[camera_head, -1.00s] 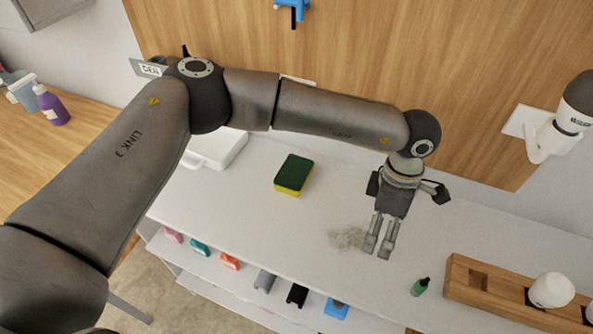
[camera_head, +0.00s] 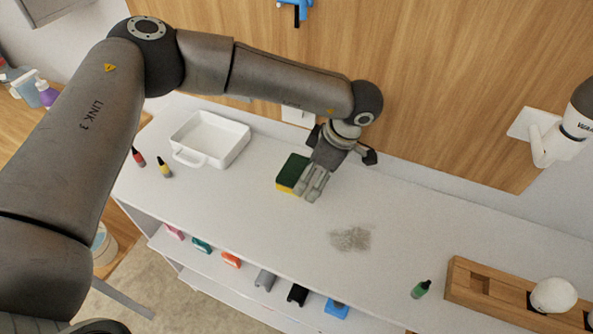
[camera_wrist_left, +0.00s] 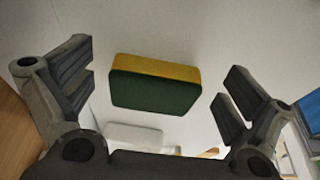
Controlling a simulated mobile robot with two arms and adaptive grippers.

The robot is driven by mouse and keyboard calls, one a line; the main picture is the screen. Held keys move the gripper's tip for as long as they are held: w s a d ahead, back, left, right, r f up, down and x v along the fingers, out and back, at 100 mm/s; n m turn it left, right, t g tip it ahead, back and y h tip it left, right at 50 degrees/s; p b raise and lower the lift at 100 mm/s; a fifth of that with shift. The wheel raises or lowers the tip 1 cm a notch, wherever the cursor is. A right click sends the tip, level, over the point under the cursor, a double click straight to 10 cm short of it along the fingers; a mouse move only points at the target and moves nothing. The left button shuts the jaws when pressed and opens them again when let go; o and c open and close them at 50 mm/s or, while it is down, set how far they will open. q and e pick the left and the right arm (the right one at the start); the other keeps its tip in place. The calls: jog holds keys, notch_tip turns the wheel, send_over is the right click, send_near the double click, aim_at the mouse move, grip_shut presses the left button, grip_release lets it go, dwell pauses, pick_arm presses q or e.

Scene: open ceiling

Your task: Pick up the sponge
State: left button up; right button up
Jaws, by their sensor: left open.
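The sponge (camera_head: 291,172) lies on the white counter, green on top with a yellow layer below. My left gripper (camera_head: 310,193) is right beside it, at its right side in the head view, and overlaps its edge in the picture. In the left wrist view the sponge (camera_wrist_left: 155,84) appears between the two spread fingers of my left gripper (camera_wrist_left: 158,88), with gaps on both sides. The gripper is open and holds nothing. My right gripper is not in view.
A white tray (camera_head: 211,140) stands behind left, near small red (camera_head: 138,157) and yellow (camera_head: 164,168) bottles. A grey smudge (camera_head: 350,239) lies on the counter. At right are a green bottle (camera_head: 420,289) and a wooden holder (camera_head: 503,292). A wooden wall panel (camera_head: 440,90) rises behind.

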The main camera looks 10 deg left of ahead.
aim_at(298, 171)
pick_arm(q)
jog(key=a, duration=0.1)
jog(key=a+p, duration=0.1)
jog(key=a, duration=0.1)
jog(key=a+p, duration=0.1)
jog(key=shift+w+a+f, duration=0.15)
jog(key=shift+w+f, duration=0.15)
jog(key=shift+w, duration=0.1)
jog(key=shift+f, duration=0.2)
jog(key=c, duration=0.5)
jog(key=shift+c, duration=0.4)
